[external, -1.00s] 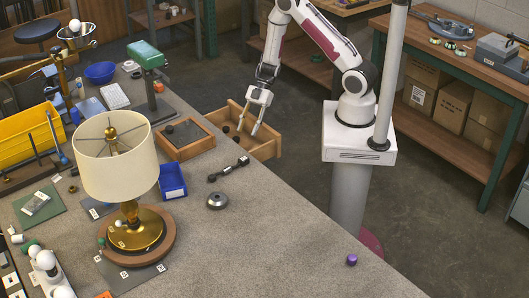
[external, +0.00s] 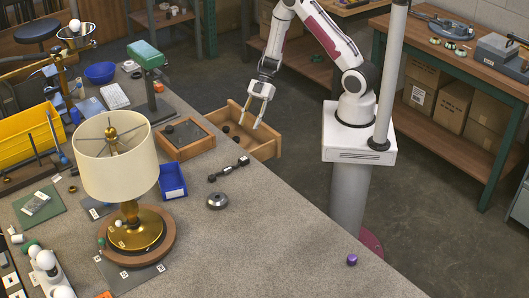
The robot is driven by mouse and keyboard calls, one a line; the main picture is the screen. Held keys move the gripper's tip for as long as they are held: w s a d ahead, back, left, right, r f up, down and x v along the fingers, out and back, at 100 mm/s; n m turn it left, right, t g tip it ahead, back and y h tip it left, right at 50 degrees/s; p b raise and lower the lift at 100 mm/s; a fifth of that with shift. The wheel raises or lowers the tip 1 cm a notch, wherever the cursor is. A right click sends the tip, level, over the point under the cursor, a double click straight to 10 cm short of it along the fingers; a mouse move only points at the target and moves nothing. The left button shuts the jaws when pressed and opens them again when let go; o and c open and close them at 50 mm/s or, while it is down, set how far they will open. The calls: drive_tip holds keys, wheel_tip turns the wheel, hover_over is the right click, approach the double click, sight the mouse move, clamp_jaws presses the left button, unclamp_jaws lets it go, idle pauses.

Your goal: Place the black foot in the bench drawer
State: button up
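The bench drawer (external: 268,150) is a wooden box pulled open at the bench's far edge. Two small dark round pieces show inside it, one dark piece (external: 226,129) near its left side and another dark piece (external: 236,139) closer to the front. They look like black feet but are too small to tell for certain. My gripper (external: 248,125) is over the drawer, pointing down, with its fingers spread apart and nothing visible between them. The bench edge and drawer wall hide part of the drawer floor.
A wooden tray (external: 203,146) with a dark mat and a small black piece (external: 169,129) sits beside the drawer. A blue bin (external: 172,182), a dark dumbbell-shaped part (external: 228,169), a metal disc (external: 217,201) and a lamp (external: 117,165) stand nearby. The bench's right front is mostly clear.

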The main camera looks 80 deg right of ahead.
drive_tip(key=w+d+r+m+t+h, duration=0.2)
drive_tip(key=w+d+r+h, duration=0.2)
drive_tip(key=r, duration=0.5)
drive_tip(key=w+d+r+m+t+h, duration=0.25)
drive_tip(key=w+d+r+h, duration=0.2)
drive_tip(key=r, duration=0.35)
drive_tip(key=s+d+r+m+h, duration=0.2)
drive_tip(key=s+r+m+h, duration=0.3)
drive_tip(key=r, duration=0.6)
drive_tip(key=s+a+r+m+g+y, duration=0.1)
drive_tip(key=s+a+m+y, duration=0.1)
drive_tip(key=s+a, duration=0.5)
drive_tip(key=s+a+r+m+g+y, duration=0.1)
drive_tip(key=s+a, duration=0.6)
drive_tip(key=s, duration=0.9)
drive_tip(key=shift+s+r+m+y, duration=0.3)
drive_tip(key=shift+r+m+y, duration=0.15)
drive_tip(key=shift+y, duration=0.7)
drive_tip(key=shift+g, duration=0.25)
